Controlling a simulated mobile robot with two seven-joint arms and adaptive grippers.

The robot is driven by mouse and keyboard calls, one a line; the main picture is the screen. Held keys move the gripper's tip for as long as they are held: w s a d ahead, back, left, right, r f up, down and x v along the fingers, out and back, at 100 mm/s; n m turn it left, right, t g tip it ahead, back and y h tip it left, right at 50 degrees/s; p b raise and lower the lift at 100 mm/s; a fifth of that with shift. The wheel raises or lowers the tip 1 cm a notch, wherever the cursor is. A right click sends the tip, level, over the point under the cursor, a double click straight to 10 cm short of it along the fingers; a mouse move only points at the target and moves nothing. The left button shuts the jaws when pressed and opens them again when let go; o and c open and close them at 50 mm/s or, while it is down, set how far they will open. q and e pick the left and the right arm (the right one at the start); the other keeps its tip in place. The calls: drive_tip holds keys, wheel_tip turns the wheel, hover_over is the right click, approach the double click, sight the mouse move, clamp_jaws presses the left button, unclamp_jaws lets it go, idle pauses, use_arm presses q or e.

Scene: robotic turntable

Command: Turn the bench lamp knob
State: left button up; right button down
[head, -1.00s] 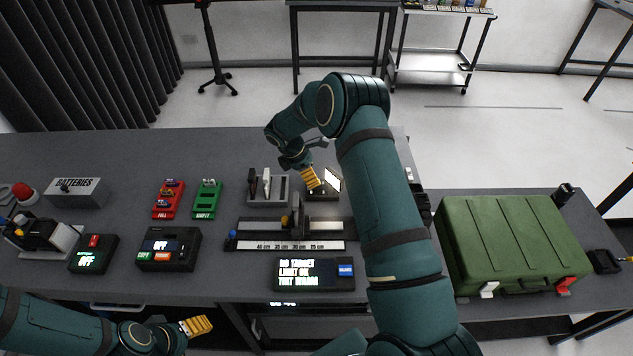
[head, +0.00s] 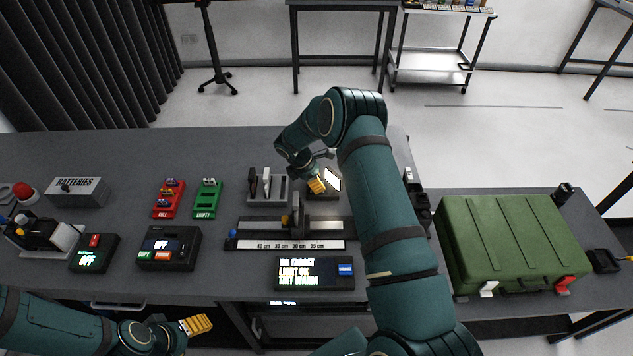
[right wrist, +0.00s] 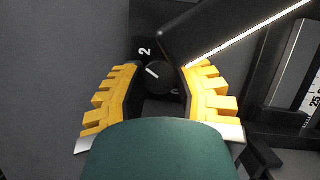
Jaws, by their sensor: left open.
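The bench lamp, a dark base with a glowing white panel (head: 332,179), stands at the back of the bench. Its round black knob (right wrist: 157,77) with a white pointer line shows in the right wrist view, with a "2" and a "0" marked beside it. My right gripper (head: 318,187) is over the lamp base. In the right wrist view its yellow fingers (right wrist: 160,80) are apart, one on each side of the knob, with no clear contact visible. My left gripper (head: 203,324) is open and empty, low at the front left before the bench.
A rail with a ruler (head: 290,245) and a display box (head: 314,273) lie in front of the lamp. A grey stand with switches (head: 267,190) is left of it. A green case (head: 515,240) stands at right. Red and green trays (head: 168,199) lie further left.

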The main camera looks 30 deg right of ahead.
drive_tip(key=shift+f+m+g+b, duration=0.25)
drive_tip(key=shift+m+g+b, duration=0.15)
drive_tip(key=shift+m+b, duration=0.7)
drive_tip(key=shift+r+m+b, duration=0.2)
drive_tip(key=shift+m+b, duration=0.3)
drive_tip(key=c, duration=0.6)
unclamp_jaws()
drive_tip(key=shift+c, duration=0.2)
drive_tip(key=v, duration=1.2)
drive_tip(key=shift+w+d, duration=0.2)
